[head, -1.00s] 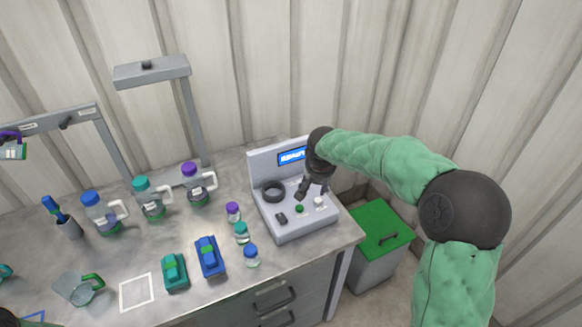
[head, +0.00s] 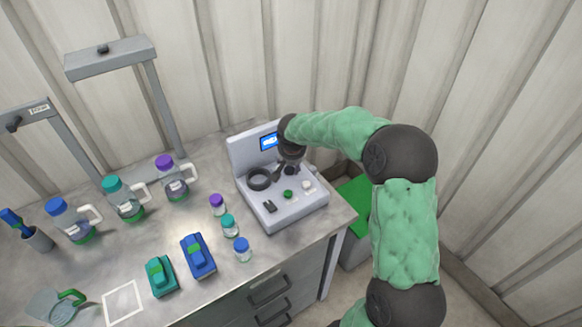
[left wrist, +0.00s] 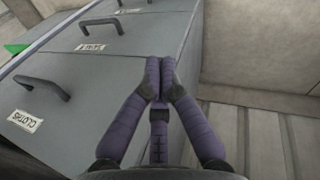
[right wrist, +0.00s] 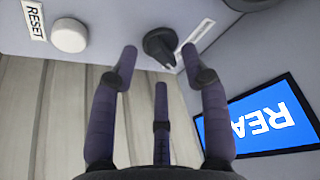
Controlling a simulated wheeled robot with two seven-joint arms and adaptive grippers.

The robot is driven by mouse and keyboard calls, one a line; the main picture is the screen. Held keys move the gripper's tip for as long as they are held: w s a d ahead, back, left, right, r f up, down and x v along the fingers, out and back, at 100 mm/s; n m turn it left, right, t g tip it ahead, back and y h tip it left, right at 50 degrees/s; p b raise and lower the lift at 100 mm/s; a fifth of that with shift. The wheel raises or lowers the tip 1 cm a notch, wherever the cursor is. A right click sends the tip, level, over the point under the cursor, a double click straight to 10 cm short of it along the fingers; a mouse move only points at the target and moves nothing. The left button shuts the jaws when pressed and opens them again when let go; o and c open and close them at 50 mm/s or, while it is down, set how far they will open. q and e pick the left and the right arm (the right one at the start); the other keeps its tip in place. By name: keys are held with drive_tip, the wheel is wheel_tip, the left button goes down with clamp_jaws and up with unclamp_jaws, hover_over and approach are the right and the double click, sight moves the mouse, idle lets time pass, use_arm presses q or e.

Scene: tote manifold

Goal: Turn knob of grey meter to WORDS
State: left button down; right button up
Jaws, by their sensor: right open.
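The grey meter (head: 283,212) stands at the right end of the bench with a lit blue screen (head: 269,142). In the right wrist view the screen (right wrist: 258,118) shows upside down and partly cut off, reading "REA". The meter's black knob (right wrist: 161,46) lies just beyond and between the fingertips of my right gripper (right wrist: 158,58). The gripper is open, and I cannot tell whether a finger touches the knob. In the head view this gripper (head: 283,171) is over the meter's back right part. My left gripper (left wrist: 159,85) is shut and empty, near labelled drawers.
The meter also has a black ring (head: 259,179), a green button (head: 288,194), a white button (head: 308,186) and a black switch (head: 270,206). Small capped bottles (head: 230,225) stand close to its left. A green-lidded bin (head: 354,198) is beyond the bench's right end.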

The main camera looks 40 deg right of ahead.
drive_tip(key=shift+x, duration=0.85)
drive_tip(key=shift+c, duration=0.2)
drive_tip(key=shift+r, duration=0.15)
clamp_jaws()
drive_tip(key=shift+r, duration=0.1)
